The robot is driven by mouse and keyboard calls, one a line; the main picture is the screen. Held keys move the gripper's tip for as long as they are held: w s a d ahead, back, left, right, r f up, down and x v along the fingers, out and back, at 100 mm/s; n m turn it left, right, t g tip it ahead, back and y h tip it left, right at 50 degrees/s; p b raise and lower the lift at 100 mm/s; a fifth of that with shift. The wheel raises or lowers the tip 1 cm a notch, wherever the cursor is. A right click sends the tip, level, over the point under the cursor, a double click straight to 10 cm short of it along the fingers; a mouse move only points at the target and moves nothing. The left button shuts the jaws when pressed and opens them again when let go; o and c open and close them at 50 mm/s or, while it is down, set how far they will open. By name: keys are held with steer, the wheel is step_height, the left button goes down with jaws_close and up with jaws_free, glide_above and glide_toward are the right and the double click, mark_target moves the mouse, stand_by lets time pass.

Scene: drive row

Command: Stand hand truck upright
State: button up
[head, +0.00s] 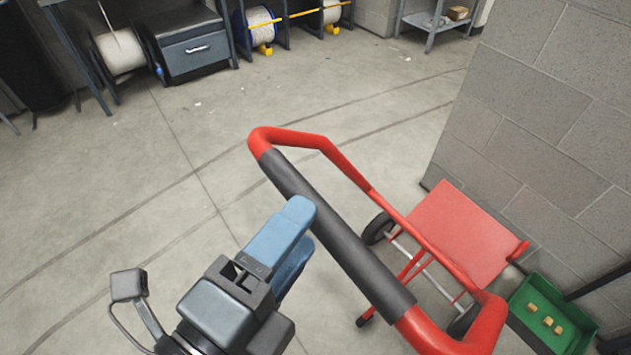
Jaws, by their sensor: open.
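A red hand truck (340,163) with a dark grip sleeve (325,230) on its handle bar stands tilted, its handle toward me. Its red plate (463,232) and dark wheels (377,229) are farther off to the right, near the block wall. My gripper (297,235) has blue fingers and is just left of the grip sleeve. The fingers look open and hold nothing. I cannot tell whether a finger touches the sleeve. The lower right part of the frame runs toward the picture's bottom edge.
A grey block wall (557,130) stands close on the right. A green tray (545,312) with small tan pieces lies by its foot. Cable reels (120,52) and a dark drawer unit (193,50) line the back. The concrete floor (120,190) at left and middle is clear.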

mark_target(324, 201)
steer(key=shift+x, duration=3)
jaws_close()
